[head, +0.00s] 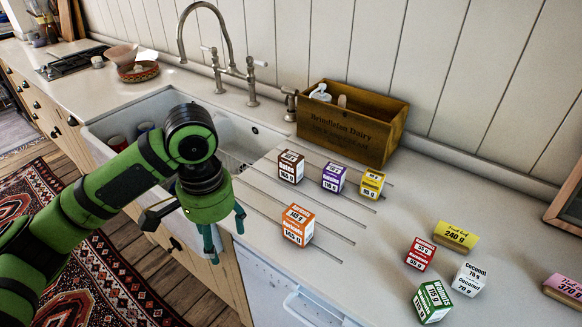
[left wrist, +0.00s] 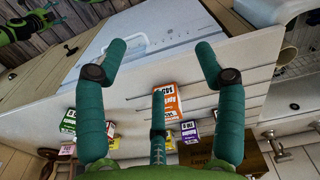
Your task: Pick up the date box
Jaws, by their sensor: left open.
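The date box (head: 291,167) is a small brown box with a white label. It stands upright on the counter's grooved drainboard, just right of the sink, in the head view. My left gripper (head: 224,232) hangs at the counter's front edge by the sink, nearer the camera than the date box and apart from it. In the left wrist view my left gripper (left wrist: 161,48) shows its teal fingers spread wide with nothing between the tips. A small dark box there, partly hidden by a finger, may be the date box.
An orange box (head: 296,226) stands in front of the date box. A purple box (head: 333,177) and a yellow box (head: 371,184) stand to its right. A wooden crate (head: 350,125) is behind. Several more boxes, including a red one (head: 420,253), are farther right. The sink (head: 140,112) lies left.

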